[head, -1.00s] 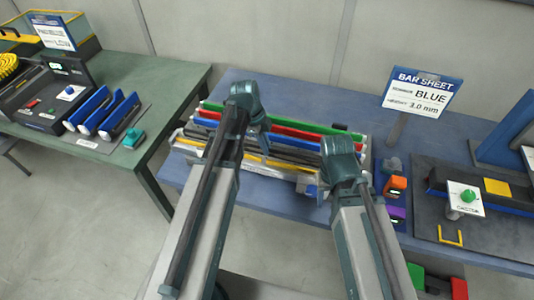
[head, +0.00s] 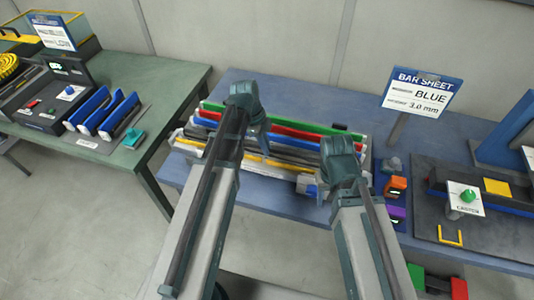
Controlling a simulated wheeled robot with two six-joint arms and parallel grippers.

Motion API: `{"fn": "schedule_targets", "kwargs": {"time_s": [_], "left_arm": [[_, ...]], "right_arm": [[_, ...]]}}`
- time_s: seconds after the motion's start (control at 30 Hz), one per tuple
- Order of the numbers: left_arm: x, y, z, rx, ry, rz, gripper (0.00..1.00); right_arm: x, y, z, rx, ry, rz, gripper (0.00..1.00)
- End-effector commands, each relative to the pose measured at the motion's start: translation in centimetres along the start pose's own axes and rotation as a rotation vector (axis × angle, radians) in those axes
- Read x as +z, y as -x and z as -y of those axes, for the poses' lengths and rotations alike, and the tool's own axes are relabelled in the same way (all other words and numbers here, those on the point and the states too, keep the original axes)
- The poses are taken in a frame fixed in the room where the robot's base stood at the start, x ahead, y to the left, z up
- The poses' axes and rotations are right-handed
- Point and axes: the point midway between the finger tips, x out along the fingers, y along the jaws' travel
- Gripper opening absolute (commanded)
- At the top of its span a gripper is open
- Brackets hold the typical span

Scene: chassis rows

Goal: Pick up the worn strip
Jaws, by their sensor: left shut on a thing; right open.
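Several long strips lie side by side in a rack on the blue table: a green strip (head: 213,106), a red strip (head: 210,114), a blue strip (head: 206,123), and dark, yellow and pale ones nearer me. I cannot tell which one is worn. My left gripper (head: 262,138) is over the middle of the strips, shut on one of them; its own wrist hides most of the grip, so the strip's colour is unclear. My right gripper (head: 325,188) is open at the right end of the rack, its fingers mostly hidden behind its wrist.
A sign (head: 420,92) reading BAR SHEET, BLUE, 3.0 mm stands behind on the blue table (head: 300,98). Orange and purple blocks (head: 396,187) sit right of the rack, beside a dark fixture board (head: 490,240). A green table (head: 165,75) with blue-topped pieces stands at left.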

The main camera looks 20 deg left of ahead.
Motion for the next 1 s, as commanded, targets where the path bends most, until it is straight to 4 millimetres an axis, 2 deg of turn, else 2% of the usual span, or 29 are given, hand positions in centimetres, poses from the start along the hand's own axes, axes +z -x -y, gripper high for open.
{"fn": "schedule_targets", "kwargs": {"time_s": [0.47, 0.67, 1.0], "left_arm": [[-0.2, 0.7, 0.0, 0.0, 0.0, 0.0, 0.0], [-0.7, 2.6, 0.0, 0.0, 0.0, -0.001, 0.0], [-2.1, 7.6, 0.0, 0.0, 0.0, 0.0, 0.0]], "right_arm": [[0.0, 0.8, -0.1, 0.0, 0.0, 0.0, 0.5], [0.2, 2.7, -0.3, 0.0, 0.0, 0.0, 0.5], [0.5, 7.8, -0.8, 0.0, 0.002, 0.0, 0.5]]}}
